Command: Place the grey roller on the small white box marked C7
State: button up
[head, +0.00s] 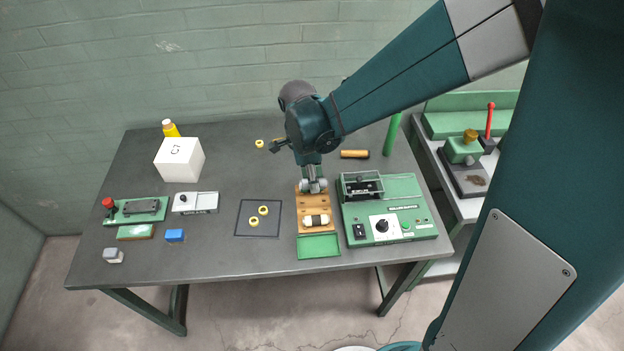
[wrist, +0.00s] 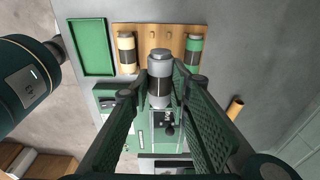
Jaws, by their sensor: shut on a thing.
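My gripper (head: 313,180) is shut on the grey roller (wrist: 160,66), which has a dark middle band. The roller stands between the two green-padded fingers in the wrist view; in the head view it is at the wooden rack (head: 303,226). From these views I cannot tell how far it is above the rack. A cream roller (wrist: 127,52) and a green roller (wrist: 192,52) are in the rack, either side of the grey one. The white box (head: 181,166) stands at the back left of the table, well left of my gripper. Its top has a dark mark that I cannot read clearly.
A green machine (head: 408,222) stands right of the rack, and a green tray (head: 318,246) lies in front. Yellow rings (head: 263,210) lie in a marked square. A yellow bottle (head: 170,128) stands behind the white box. Small devices (head: 195,203) lie in front of it.

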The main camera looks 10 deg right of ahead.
jog(key=shift+w+a, duration=0.1)
jog(key=w+a+r+n+p, duration=0.1)
jog(key=w+a+r, duration=0.2)
jog(key=w+a, duration=0.55)
notch_tip(320, 180, up, 7)
jog(key=n+p, duration=0.4)
send_over(177, 149)
jog(key=shift+a+r+t, duration=0.2)
jog(key=shift+a+t, duration=0.1)
jog(key=shift+f, duration=0.1)
jog(key=shift+f, duration=3.05)
jog(key=shift+f+p, duration=0.4)
jog(key=shift+f, duration=1.45)
